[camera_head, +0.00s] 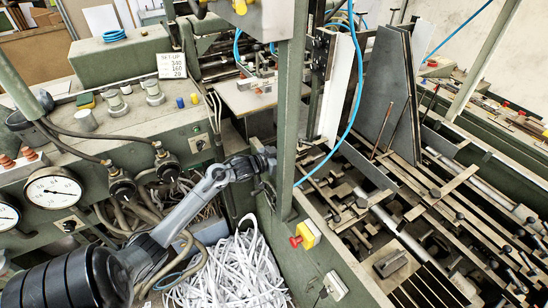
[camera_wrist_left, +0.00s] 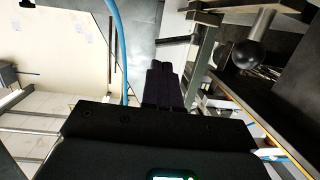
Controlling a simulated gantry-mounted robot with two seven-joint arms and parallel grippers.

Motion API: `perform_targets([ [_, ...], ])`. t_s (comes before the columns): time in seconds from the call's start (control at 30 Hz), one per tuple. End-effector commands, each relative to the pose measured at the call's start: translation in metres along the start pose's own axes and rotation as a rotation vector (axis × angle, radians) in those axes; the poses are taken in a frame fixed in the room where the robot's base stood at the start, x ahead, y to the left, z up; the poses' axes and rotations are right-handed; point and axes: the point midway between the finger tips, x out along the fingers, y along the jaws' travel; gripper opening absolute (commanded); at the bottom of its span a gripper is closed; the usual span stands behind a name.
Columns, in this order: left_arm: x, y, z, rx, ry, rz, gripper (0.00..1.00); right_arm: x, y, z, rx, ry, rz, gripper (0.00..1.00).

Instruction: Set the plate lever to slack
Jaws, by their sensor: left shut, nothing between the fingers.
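My left gripper (camera_head: 266,163) reaches in from the lower left, at the green upright post, which hides part of what lies beyond it. In the left wrist view the black fingers of my left gripper (camera_wrist_left: 165,82) are together with nothing between them. A lever with a dark ball knob (camera_wrist_left: 246,54) and a metal shaft stands to the right of the fingers, apart from them. No label shows, so I cannot tell whether this is the plate lever or how it is set. My right gripper is not in view.
The green post (camera_head: 290,110) stands beside my gripper. A blue hose (camera_head: 353,105) hangs right of it and also crosses the left wrist view (camera_wrist_left: 119,45). A red-and-yellow stop button (camera_head: 304,236) sits below. White paper strips (camera_head: 240,275) lie beneath my arm. Rails and knobbed rods fill the right.

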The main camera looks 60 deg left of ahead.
Motion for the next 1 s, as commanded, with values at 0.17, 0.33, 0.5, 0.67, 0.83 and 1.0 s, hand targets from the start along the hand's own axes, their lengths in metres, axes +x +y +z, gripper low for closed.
perform_targets([
  [0.17,-0.030,0.003,0.001,0.002,-0.003,0.000,0.00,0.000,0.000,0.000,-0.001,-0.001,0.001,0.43],
  [0.33,-0.048,0.005,0.001,0.001,-0.002,0.000,0.00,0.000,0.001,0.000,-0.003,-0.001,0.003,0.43],
  [0.5,-0.057,0.006,0.000,0.000,-0.001,-0.001,0.00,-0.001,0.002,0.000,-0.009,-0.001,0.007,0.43],
  [0.67,-0.058,0.006,-0.001,0.001,0.000,-0.001,0.00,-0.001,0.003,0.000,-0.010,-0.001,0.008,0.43],
  [0.83,-0.058,0.006,-0.001,0.001,0.000,-0.001,0.00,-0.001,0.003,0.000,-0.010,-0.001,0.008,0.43],
  [1.0,-0.058,0.006,0.000,0.000,-0.001,0.000,0.00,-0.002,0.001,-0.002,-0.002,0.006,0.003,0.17],
])
